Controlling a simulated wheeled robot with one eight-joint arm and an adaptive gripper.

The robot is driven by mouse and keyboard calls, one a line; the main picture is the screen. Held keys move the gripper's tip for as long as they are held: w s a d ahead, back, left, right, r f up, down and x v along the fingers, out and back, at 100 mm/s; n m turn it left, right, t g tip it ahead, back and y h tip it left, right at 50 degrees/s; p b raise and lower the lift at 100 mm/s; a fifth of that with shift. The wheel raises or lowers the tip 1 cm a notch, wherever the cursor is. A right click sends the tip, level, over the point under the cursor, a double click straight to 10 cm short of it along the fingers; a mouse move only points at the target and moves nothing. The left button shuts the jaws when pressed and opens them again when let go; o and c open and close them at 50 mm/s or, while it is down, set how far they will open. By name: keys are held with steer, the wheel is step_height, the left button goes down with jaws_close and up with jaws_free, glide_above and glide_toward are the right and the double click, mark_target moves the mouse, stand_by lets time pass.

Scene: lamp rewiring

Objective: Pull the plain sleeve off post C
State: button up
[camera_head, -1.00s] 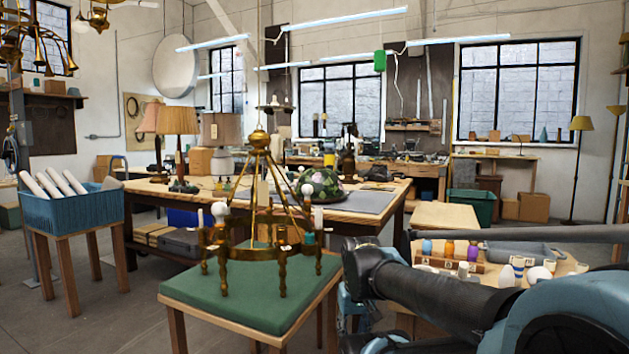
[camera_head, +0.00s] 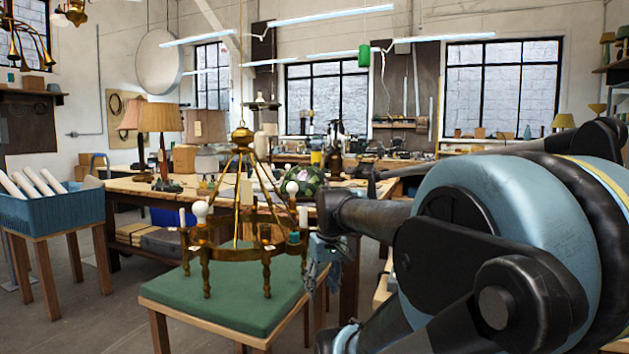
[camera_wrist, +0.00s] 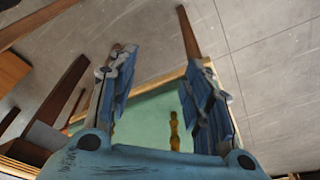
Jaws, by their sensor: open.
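A brass ring-shaped chandelier (camera_head: 247,250) stands upright on a green-topped stool (camera_head: 228,308). Its posts carry pale sleeves, white bulbs and a teal piece. A plain white sleeve (camera_head: 303,218) stands on the right side, with a teal piece (camera_head: 293,238) just left of it. Another white sleeve (camera_head: 182,218) is at the left. The post letters are too small to read. My gripper (camera_head: 322,258) hangs just right of the chandelier, apart from the sleeves. In the wrist view my gripper (camera_wrist: 160,72) is open and empty. A brass part (camera_wrist: 180,132) shows beyond its fingers over the green top.
A blue crate (camera_head: 50,215) of white tubes stands on a stool at the left. A long workbench (camera_head: 125,187) with lamps and a flowered shade (camera_head: 303,181) lies behind the chandelier. My own arm covers most of the right side.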

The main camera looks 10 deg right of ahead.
steer(key=w+d+r+n+y, duration=0.15)
steer(key=w+r+n, duration=0.25)
steer(key=w+r, duration=1.15)
steer(key=n+y, duration=0.1)
steer(key=n, duration=0.4)
glide_toward(300, 226)
steer(key=x, duration=0.4)
steer(key=a+x, duration=0.1)
steer(key=x, duration=0.1)
steer(key=shift+w, duration=0.35)
jaws_close()
steer(key=shift+r, duration=0.25)
step_height(300, 226, up, 10)
stand_by(0.5)
steer(key=shift+f, duration=0.15)
